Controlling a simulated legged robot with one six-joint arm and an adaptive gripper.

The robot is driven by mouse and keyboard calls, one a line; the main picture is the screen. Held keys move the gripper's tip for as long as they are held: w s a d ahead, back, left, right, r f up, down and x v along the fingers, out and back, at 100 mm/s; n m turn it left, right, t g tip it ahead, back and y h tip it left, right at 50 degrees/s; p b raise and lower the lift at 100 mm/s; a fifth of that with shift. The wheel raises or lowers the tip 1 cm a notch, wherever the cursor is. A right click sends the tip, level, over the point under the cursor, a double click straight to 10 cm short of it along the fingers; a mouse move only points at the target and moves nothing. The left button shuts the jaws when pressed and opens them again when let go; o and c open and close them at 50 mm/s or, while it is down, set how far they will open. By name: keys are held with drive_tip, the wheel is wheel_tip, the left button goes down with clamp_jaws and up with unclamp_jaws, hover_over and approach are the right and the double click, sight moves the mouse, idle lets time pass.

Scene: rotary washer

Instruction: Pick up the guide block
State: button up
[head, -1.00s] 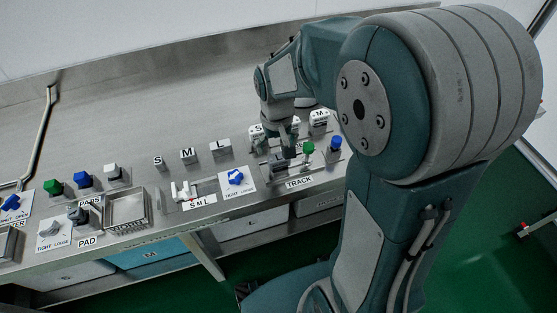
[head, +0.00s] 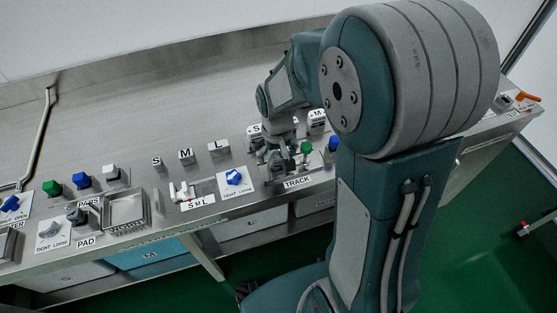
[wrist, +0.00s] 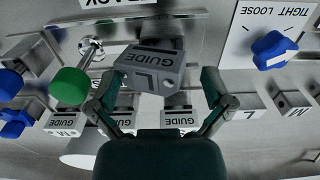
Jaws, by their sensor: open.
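In the wrist view, a grey guide block (wrist: 150,66) marked GUIDE and L sits by the TRACK label, between my gripper's two fingers. My gripper (wrist: 160,84) is open, with one finger on each side of the block. I cannot tell whether either finger touches it. In the head view my gripper (head: 281,166) is low over the track station, and its fingers largely hide the block. More GUIDE blocks stand in a row behind, including one marked M (head: 317,122) and one marked S (head: 255,134).
A green knob (wrist: 69,86) on a metal stem stands close beside the block, with blue knobs (wrist: 10,82) beyond it. A blue TIGHT/LOOSE dial (wrist: 272,51) is on the other side. Small S, M and L blocks (head: 187,156) stand left of the gripper on the steel counter.

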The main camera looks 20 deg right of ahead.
sight(272, 155)
drive_tip(key=r, duration=0.2)
drive_tip(key=a+r, duration=0.1)
drive_tip(key=r, duration=0.2)
drive_tip(key=shift+w+a+r, duration=0.1)
drive_tip(key=shift+w+r, duration=0.1)
drive_tip(key=shift+r, duration=0.1)
drive_tip(key=r, duration=0.2)
drive_tip(key=d+r, duration=0.1)
drive_tip(key=r, duration=0.1)
drive_tip(key=shift+r, duration=0.35)
drive_tip(key=shift+s+a, duration=0.1)
drive_tip(key=shift+s+a+f+m, duration=0.1)
drive_tip(key=shift+a+f+m, duration=0.05)
drive_tip(key=shift+m, duration=0.25)
wheel_tip(272, 155, down, 10)
drive_tip(key=shift+f, duration=0.25)
drive_tip(key=shift+c, duration=0.3)
drive_tip(key=c, duration=1.1)
